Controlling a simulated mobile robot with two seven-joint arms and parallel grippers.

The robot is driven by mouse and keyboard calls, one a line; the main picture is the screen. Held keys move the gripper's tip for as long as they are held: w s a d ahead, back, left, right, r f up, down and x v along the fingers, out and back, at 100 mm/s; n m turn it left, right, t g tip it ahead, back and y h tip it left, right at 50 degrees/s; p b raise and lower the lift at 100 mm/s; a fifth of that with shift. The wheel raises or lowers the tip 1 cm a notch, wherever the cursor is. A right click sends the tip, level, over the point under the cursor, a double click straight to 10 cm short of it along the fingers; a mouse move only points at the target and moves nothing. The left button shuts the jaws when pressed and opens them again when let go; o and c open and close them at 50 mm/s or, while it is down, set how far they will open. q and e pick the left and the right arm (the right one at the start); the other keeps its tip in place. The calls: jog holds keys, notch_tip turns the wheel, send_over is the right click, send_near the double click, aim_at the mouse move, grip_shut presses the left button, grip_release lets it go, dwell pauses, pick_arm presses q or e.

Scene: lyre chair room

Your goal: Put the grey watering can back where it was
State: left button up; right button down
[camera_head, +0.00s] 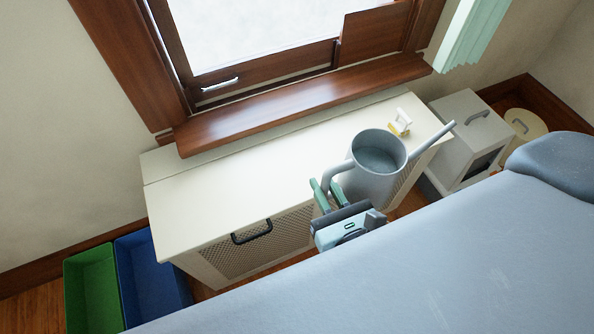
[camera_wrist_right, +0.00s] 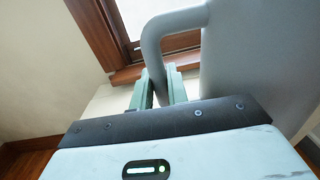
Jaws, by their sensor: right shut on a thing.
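The grey watering can (camera_head: 370,178) is upright in the head view, with its spout pointing up and to the right and its handle to the left. It appears over the front right part of the white cabinet top (camera_head: 225,193). I cannot tell whether its base touches the cabinet. My right gripper (camera_head: 323,193) is shut on the can's handle. In the right wrist view the green fingers (camera_wrist_right: 160,88) close around the lower part of the handle, with the can body (camera_wrist_right: 240,65) to the right. My left gripper is not in view.
A small white and yellow object (camera_head: 400,122) stands on the cabinet behind the can. A wooden window sill (camera_head: 300,103) overhangs the cabinet's back. Green (camera_head: 92,285) and blue (camera_head: 150,275) bins stand at the left, a grey box (camera_head: 468,130) at the right. The cabinet top's left is clear.

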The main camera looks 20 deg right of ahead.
jog(key=w+a+f+b, duration=0.2)
jog(key=a+f+b, duration=0.6)
jog(key=f+b, duration=0.3)
jog(key=shift+w+f+n+b, duration=0.2)
jog(key=shift+f+n+b, duration=0.2)
jog(key=shift+b, duration=0.35)
jog(key=shift+w, duration=0.1)
jog(key=w+d+f+b, duration=0.1)
jog(key=w, duration=1.4)
jog(key=shift+w+d+f+y, duration=0.2)
jog(key=shift+w+d+y, duration=0.1)
jog(key=shift+w+d, duration=0.1)
